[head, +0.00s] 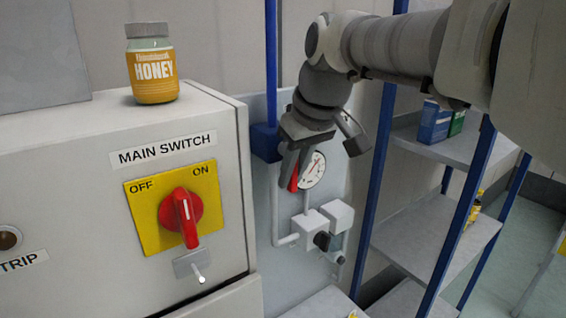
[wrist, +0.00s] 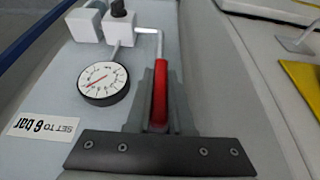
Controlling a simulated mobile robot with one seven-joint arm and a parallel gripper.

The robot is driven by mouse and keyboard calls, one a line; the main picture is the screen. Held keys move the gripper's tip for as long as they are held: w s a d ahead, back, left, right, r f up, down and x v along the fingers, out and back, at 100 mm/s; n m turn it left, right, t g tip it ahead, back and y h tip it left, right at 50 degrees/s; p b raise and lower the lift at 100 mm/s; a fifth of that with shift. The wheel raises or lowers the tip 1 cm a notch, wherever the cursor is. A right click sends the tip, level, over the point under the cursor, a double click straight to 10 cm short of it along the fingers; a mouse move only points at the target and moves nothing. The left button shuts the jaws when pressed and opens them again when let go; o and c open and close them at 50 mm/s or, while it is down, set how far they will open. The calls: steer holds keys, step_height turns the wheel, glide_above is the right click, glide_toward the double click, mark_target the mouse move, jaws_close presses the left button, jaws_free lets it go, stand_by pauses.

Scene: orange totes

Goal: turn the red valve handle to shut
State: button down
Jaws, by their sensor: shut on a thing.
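The red valve handle (wrist: 160,92) shows in the wrist view as a long red grip on a thin white pipe. In the head view only a small red part (head: 294,178) shows, and my gripper hides the rest. My gripper (head: 294,172) is shut on the handle. In the wrist view its fingers (wrist: 158,112) lie on both sides of the red grip. A round white gauge (head: 313,170) is just to the right of the handle in the head view; it also shows left of the handle in the wrist view (wrist: 103,83).
A grey cabinet (head: 80,200) with a red main switch (head: 182,215) on a yellow plate stands at the left. A honey jar (head: 152,65) is on its top. White valve blocks (head: 311,224) are below the gauge. Blue-posted shelves (head: 440,225) stand at the right.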

steer(key=t+h+b, duration=0.1)
steer(key=d+n+t+h+b, duration=0.1)
steer(key=h+b, duration=0.1)
steer(key=shift+w+t, duration=0.3)
steer(key=shift+w, duration=0.1)
steer(key=shift+w+d+r+n+t+h+b, duration=0.1)
steer(key=shift+d+r+n+t+h+b, duration=0.1)
steer(key=shift+t+h+b, duration=0.3)
steer(key=shift+w+d+r+n+t+h+b, duration=0.1)
steer(key=shift+d+r+t+h+b, duration=0.15)
steer(key=shift+h+b, duration=0.45)
steer(key=c, duration=0.8)
jaws_free()
